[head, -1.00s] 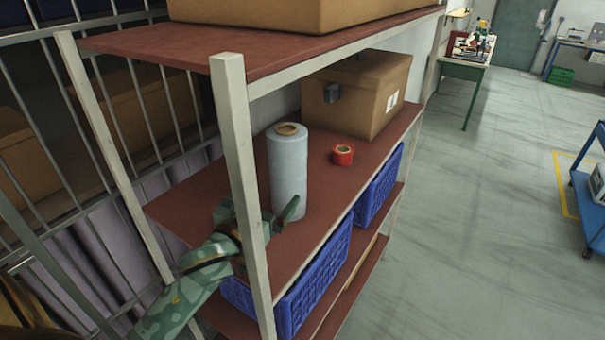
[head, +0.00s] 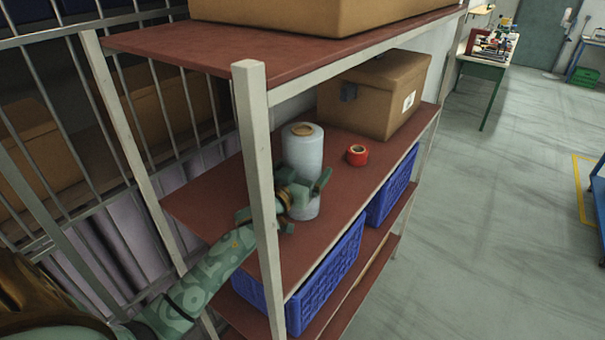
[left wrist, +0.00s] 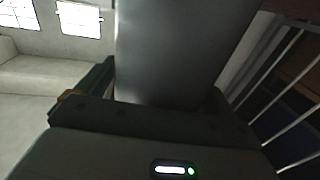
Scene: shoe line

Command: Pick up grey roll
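The grey roll (head: 303,152), a pale upright cylinder with a brown core at its top, stands on the middle red-brown shelf (head: 228,185). My left gripper (head: 308,188) is at the lower half of the roll, with one finger seen at its right side. The roll's base shows below it. In the left wrist view the roll (left wrist: 180,50) fills the space between the fingers, close to the left finger (left wrist: 97,78). Whether the fingers press on it is not clear. My right gripper is not in view.
A shelf post (head: 258,170) stands just left of my left gripper, partly in front of the arm. A red tape roll (head: 357,155) lies right of the grey roll. A brown box (head: 375,98) stands behind. Blue crates (head: 325,280) sit below, and the upper shelf (head: 190,42) overhangs.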

